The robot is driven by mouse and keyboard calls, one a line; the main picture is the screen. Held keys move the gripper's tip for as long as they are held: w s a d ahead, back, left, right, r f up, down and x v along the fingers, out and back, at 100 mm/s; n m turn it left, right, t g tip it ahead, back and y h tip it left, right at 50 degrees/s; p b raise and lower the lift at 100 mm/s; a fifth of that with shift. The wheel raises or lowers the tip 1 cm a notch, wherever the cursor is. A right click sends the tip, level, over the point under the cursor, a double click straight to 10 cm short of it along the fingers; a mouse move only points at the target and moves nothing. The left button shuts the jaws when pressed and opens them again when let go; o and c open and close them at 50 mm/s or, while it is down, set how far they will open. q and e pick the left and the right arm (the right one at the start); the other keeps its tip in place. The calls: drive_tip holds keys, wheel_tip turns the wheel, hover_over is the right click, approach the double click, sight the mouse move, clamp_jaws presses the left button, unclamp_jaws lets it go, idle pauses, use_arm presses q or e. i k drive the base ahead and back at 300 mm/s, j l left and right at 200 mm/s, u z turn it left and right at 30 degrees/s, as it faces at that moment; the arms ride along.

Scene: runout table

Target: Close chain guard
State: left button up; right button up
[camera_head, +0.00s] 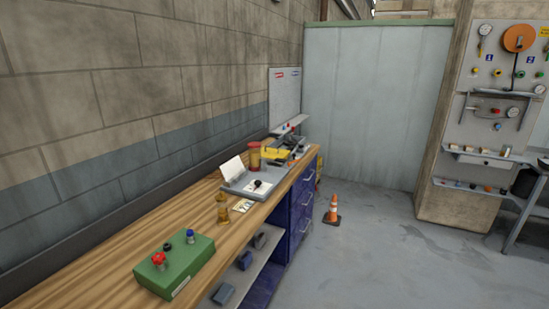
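I cannot make out a chain guard for certain in the head view. A small yellow part (274,153) lies among dark and grey items at the far end of the wooden bench; it is too small to tell what it is or whether it is open. Neither of my grippers is in view.
The wooden workbench (110,279) runs along the left wall. On it stand a green box (190,268) with knobs, an amber bottle (222,211), a grey unit (238,187) and a red-yellow cylinder (255,158). An orange cone (333,212) stands on otherwise open floor. A gauge panel (497,130) is at right.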

sight(268, 152)
drive_tip(key=i+l+u, duration=0.15)
drive_tip(key=i+l, duration=0.55)
drive_tip(key=i+l+u, duration=0.15)
drive_tip(key=i+l, duration=0.65)
drive_tip(key=i+l+u, duration=0.15)
drive_tip(key=i+l, duration=0.55)
drive_tip(key=l, duration=0.15)
